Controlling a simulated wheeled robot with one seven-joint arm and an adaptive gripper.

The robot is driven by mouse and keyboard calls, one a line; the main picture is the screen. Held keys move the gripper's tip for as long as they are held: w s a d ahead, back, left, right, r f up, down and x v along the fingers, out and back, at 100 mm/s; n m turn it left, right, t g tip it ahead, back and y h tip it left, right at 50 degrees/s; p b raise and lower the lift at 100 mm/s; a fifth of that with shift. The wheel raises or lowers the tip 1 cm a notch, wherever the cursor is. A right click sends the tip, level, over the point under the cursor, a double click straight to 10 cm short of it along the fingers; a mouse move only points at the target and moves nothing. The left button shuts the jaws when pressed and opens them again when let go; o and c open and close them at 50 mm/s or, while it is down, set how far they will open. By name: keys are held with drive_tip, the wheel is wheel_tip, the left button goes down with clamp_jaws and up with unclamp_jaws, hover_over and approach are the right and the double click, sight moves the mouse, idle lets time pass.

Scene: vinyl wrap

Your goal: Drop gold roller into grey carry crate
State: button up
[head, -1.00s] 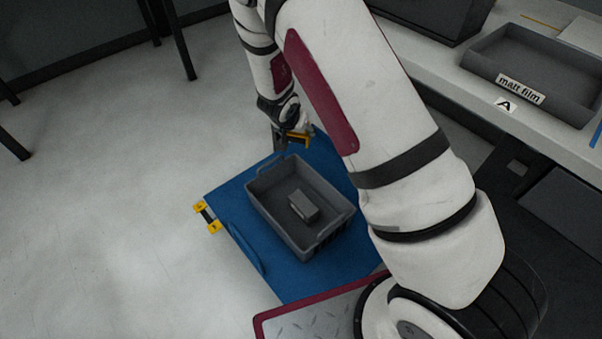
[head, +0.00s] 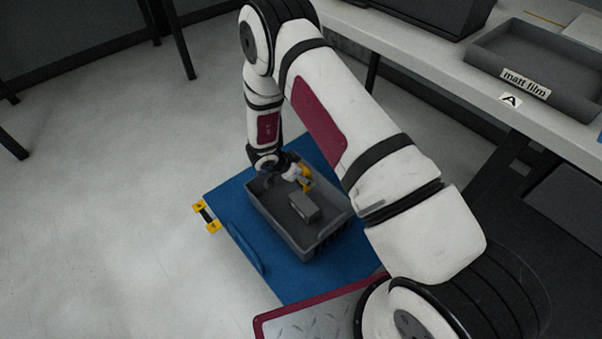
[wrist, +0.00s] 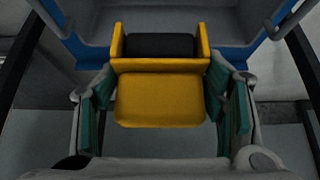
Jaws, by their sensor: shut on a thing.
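The gold roller (head: 306,180) is in my gripper (head: 298,178), over the far end of the grey carry crate (head: 283,232). In the wrist view the roller (wrist: 160,98) is a yellow block with a yellow-sided black part, between the two teal-padded fingers (wrist: 165,112). The fingers are shut on it. The crate stands on a blue platform. Its far end is partly hidden by my gripper. I cannot tell how far the roller is above the crate floor.
A grey block (head: 304,207) lies inside the crate. The blue platform (head: 228,205) has a yellow-and-black piece (head: 207,216) at its left edge. A bench at right bears a grey tray (head: 526,90) labelled "matt film". The floor at left is clear.

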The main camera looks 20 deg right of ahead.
sight(298, 181)
drive_tip(key=shift+f+b, duration=1.85)
drive_tip(key=shift+f, duration=0.5)
drive_tip(key=o, duration=1.3)
drive_tip(key=v, duration=1.2)
drive_tip(key=shift+r, duration=0.1)
